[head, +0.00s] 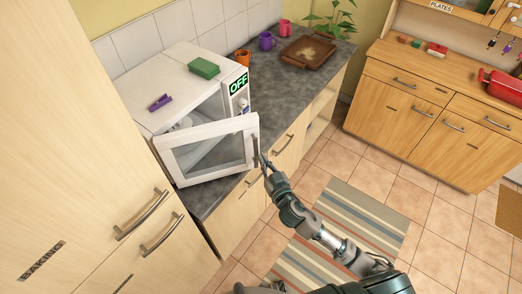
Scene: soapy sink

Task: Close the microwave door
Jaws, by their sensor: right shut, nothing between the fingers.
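The white microwave (180,88) stands on the dark counter. Its door (208,150) is partly open, swung out toward me over the counter's front edge. The inside shows above the door. The door's dark handle (255,150) is on its right edge. My right gripper (264,162) is shut and empty, right beside the lower part of the handle; I cannot tell whether it touches it. My left gripper is not in view.
A green sponge (204,68) and a purple object (160,103) lie on the microwave. Orange, purple and pink mugs and a brown tray (311,52) stand farther along the counter. A tall wooden cabinet (65,130) is at left. Open tiled floor with a striped rug (365,215) lies at right.

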